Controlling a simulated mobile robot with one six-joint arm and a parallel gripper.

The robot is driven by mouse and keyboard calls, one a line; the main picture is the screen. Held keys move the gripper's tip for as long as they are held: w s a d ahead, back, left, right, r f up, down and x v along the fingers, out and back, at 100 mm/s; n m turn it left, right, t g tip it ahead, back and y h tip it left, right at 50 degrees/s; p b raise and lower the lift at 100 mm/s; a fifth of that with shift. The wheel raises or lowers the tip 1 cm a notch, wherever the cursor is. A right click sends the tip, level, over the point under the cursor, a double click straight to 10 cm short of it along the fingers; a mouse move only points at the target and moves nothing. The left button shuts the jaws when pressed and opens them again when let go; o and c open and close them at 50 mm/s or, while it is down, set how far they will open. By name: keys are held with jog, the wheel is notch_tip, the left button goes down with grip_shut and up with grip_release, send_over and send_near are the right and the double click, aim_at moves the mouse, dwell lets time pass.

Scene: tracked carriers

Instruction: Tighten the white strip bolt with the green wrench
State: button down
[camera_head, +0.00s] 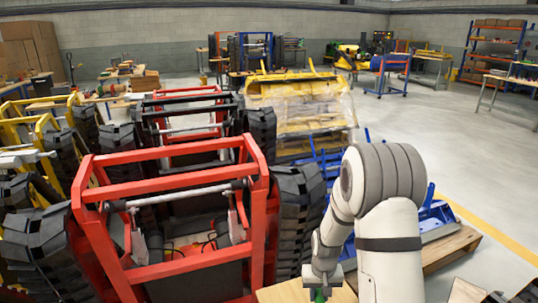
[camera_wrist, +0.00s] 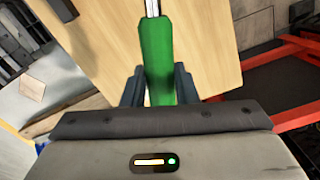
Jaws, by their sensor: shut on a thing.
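The green wrench (camera_wrist: 158,50) shows in the wrist view, its green handle between the two dark fingers of my gripper (camera_wrist: 159,85). My gripper is shut on the handle. The wrench's metal shank (camera_wrist: 152,8) runs out of the top of that view, so its head is hidden. In the head view a bit of the green handle (camera_head: 319,295) shows under my gripper (camera_head: 318,285), low over a wooden board. I cannot make out a bolt with a white strip in either view.
The light wooden board (camera_head: 285,292) lies below my gripper. A red-framed tracked carrier (camera_head: 180,265) stands just left of it, with black tracks (camera_head: 300,215). Blue parts on a pallet (camera_head: 440,252) are at the right. Open floor (camera_head: 440,130) lies beyond.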

notch_tip(320, 180, up, 8)
jog(key=p, duration=0.5)
jog(key=shift+r, duration=0.1)
jog(key=s+f+b, duration=0.1)
jog(key=s+b, duration=0.7)
jog(key=s, duration=0.9)
jog(key=shift+s+b, duration=0.25)
jog(key=shift+b, duration=0.05)
jog(key=s+b, duration=0.1)
jog(key=b, duration=0.2)
jog(key=s+b, duration=0.1)
jog(key=b, duration=0.2)
jog(key=shift+s+r, duration=0.25)
jog(key=shift+r, duration=0.15)
jog(key=shift+w, duration=0.1)
